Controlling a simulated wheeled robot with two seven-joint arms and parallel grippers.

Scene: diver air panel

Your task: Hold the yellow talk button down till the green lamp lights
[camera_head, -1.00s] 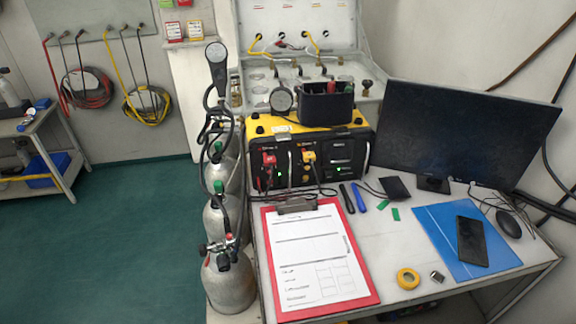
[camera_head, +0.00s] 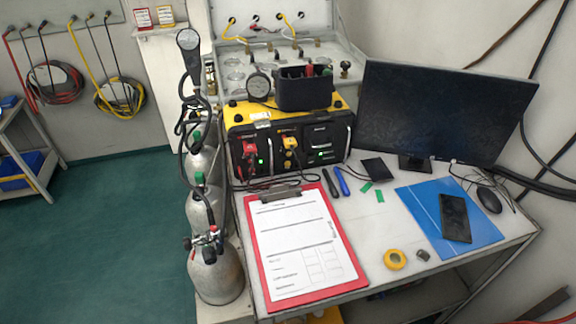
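A black and yellow unit (camera_head: 240,112) stands at the back of the table, its front facing me. A yellow fitting (camera_head: 289,143) sits at the middle of its front, and a red one (camera_head: 250,148) is to its left. I cannot tell whether the yellow fitting is the talk button. Small green lights show on the front, one at left (camera_head: 259,161) and one at right (camera_head: 324,153). I cannot tell which is the task's lamp.
A red clipboard (camera_head: 259,268) lies before the unit. A monitor (camera_head: 440,115), blue folder (camera_head: 410,205), black phone (camera_head: 455,218) and yellow tape roll (camera_head: 395,259) are to the right. Gas cylinders (camera_head: 216,275) and a black round-headed device (camera_head: 188,40) stand left. Green floor (camera_head: 100,240) is open at left.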

